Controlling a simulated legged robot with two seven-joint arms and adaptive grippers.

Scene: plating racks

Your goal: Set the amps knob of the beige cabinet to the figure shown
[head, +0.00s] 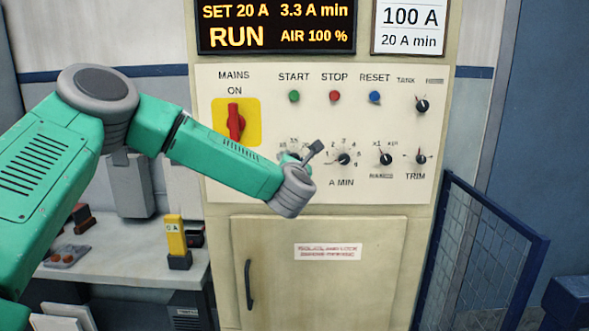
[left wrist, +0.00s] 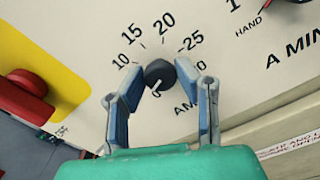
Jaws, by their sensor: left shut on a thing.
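The beige cabinet (head: 225,190) stands ahead. Its amps knob (left wrist: 160,74) is dark and round, with figures 10, 15, 20 and 25 around it in the left wrist view. Its white mark points down, close to a 0 on the panel. My left gripper (left wrist: 161,85) is shut on the knob, one finger on each side. In the head view my left gripper (head: 297,158) hides most of the knob. A display (head: 276,25) reads SET 20 A, 3.3 A min, RUN, AIR 100 %. A white card (head: 409,27) reads 100 A, 20 A min. My right gripper is not in view.
The A MIN knob (head: 344,159) is just right of my gripper. A red mains switch (head: 235,122) on a yellow plate is up and left. A yellow meter (head: 176,236) stands on the left bench. A blue mesh guard (head: 480,255) is at the right.

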